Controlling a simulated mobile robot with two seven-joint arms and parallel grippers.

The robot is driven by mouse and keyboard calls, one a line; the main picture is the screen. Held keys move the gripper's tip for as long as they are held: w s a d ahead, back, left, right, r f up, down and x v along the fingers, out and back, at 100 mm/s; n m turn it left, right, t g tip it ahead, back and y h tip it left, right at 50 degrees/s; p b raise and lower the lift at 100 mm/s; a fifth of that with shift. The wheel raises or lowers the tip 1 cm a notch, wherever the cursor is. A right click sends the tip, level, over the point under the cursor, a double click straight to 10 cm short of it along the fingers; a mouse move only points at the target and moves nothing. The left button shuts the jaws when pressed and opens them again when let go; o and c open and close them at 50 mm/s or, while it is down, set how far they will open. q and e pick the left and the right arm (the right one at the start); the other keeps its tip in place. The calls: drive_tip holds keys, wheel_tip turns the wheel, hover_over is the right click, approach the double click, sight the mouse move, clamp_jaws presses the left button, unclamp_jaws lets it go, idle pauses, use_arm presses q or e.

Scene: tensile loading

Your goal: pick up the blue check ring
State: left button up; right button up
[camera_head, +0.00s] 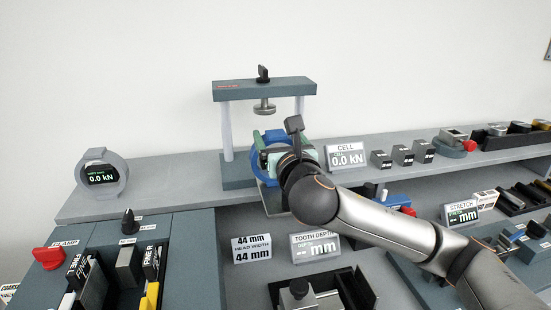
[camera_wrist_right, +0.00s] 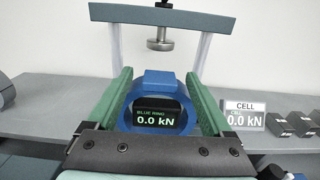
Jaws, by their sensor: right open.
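The blue check ring (camera_head: 268,138) stands at the base of the press frame, mostly hidden behind my right gripper in the head view. In the right wrist view the blue check ring (camera_wrist_right: 160,88) faces me, upright, with a display reading "BLUE RING 0.0 kN". My right gripper (camera_head: 283,140) is open. Its two green fingers (camera_wrist_right: 160,92) reach along the left and right sides of the ring, around it; I cannot tell whether they touch it. My left gripper is not in view.
The press frame (camera_head: 262,87) has a crossbar and a hanging round platen (camera_head: 264,106) above the ring. A grey ring gauge (camera_head: 102,174) stands at left. The CELL sign (camera_head: 346,156) and several dark blocks (camera_head: 402,155) are right of the gripper.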

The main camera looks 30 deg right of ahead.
drive_tip(key=shift+f, duration=0.1)
clamp_jaws()
idle(0.6)
drive_tip(key=shift+a+f, duration=0.1)
idle(0.5)
drive_tip(key=shift+r, duration=0.2)
